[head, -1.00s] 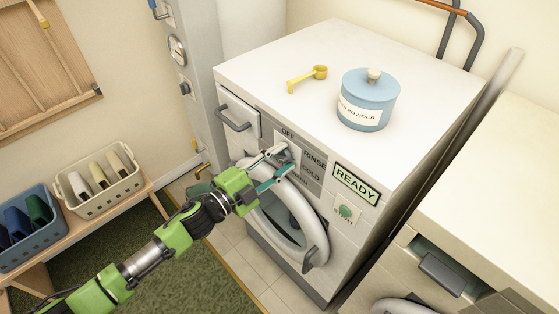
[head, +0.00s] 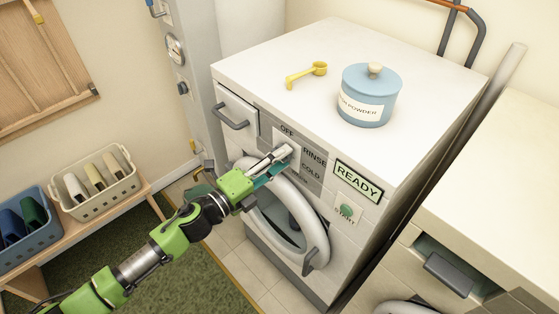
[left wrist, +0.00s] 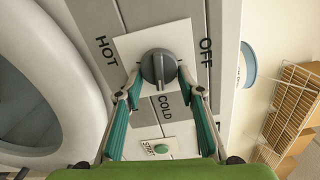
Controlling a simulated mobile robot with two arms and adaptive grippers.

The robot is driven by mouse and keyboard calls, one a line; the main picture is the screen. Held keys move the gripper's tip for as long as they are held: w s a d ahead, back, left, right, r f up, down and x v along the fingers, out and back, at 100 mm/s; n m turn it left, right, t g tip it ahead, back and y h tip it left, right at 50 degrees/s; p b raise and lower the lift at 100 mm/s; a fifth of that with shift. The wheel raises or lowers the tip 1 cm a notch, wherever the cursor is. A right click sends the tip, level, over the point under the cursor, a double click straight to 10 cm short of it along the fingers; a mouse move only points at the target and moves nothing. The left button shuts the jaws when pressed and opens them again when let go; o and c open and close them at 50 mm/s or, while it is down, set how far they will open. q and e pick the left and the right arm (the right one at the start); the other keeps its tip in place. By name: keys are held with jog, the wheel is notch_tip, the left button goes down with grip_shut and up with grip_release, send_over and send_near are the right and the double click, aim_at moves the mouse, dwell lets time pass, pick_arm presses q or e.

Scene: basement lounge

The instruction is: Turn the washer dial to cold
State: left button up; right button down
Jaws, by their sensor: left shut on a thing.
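The washer (head: 300,50) is a white front-loader with a grey panel, a green READY display (head: 357,181) and a round door (head: 303,215). In the left wrist view its grey dial (left wrist: 158,65) sits on a pale square plate, with HOT to the left, OFF to the right and COLD below. The dial's ridge runs up and down there, with a small pale mark at its COLD-side end. My left gripper (left wrist: 160,88) has its teal-padded fingers on both sides of the dial, shut on it. In the head view the left gripper (head: 282,157) largely hides the dial. My right gripper is out of view.
A blue powder jar (head: 369,92) and a yellow scoop (head: 306,74) stand on the washer top. A green START button (head: 347,210) lies right of the door. A second machine (head: 500,180) is close on the right. Baskets (head: 100,190) sit on a bench at left.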

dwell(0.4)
pick_arm(q)
jog(key=o, duration=1.1)
jog(key=shift+c, duration=0.2)
jog(key=v, duration=1.2)
